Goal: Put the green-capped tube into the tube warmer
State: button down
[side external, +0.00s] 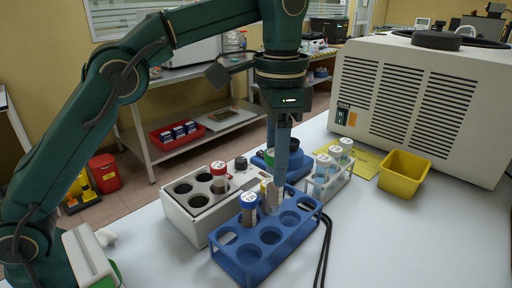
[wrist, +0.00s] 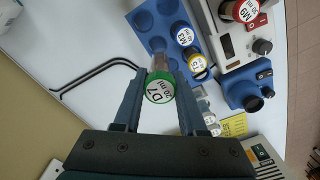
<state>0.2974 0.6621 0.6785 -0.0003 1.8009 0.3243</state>
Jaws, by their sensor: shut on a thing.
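The green-capped tube (wrist: 158,90), its cap marked D7, is between the fingers of my gripper (wrist: 160,92) in the wrist view. My gripper (side external: 278,205) is shut on it and points down at the blue rack (side external: 250,262). In the side view the fingers hide most of this tube, and I cannot tell if it is seated in a hole. The tube warmer (side external: 182,224) is a white block with round wells left of the rack. A red-capped tube (side external: 218,176) stands in one well; other wells are empty. It also shows in the wrist view (wrist: 222,45).
A blue-capped tube (side external: 249,208) and a yellow-capped tube (wrist: 196,66) stand in the rack beside my gripper. A white rack (side external: 325,190) with white-capped tubes, a yellow bin (side external: 403,177) and a large vented machine (side external: 420,105) are to the right. Black cables (side external: 324,250) lie beside the rack.

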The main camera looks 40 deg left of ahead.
jog(key=s+a+r, duration=0.1)
jog(key=s+a, duration=0.2)
jog(key=a, duration=0.4)
jog(key=s+a+r, duration=0.2)
jog(key=s+a, duration=0.1)
jog(key=a, duration=0.5)
notch_tip(320, 180, down, 11)
jog(key=shift+d+f, duration=0.15)
jog(key=shift+d, duration=0.1)
dwell(0.3)
jog(key=shift+w, duration=0.1)
jog(key=shift+c, duration=1.9)
grip_release()
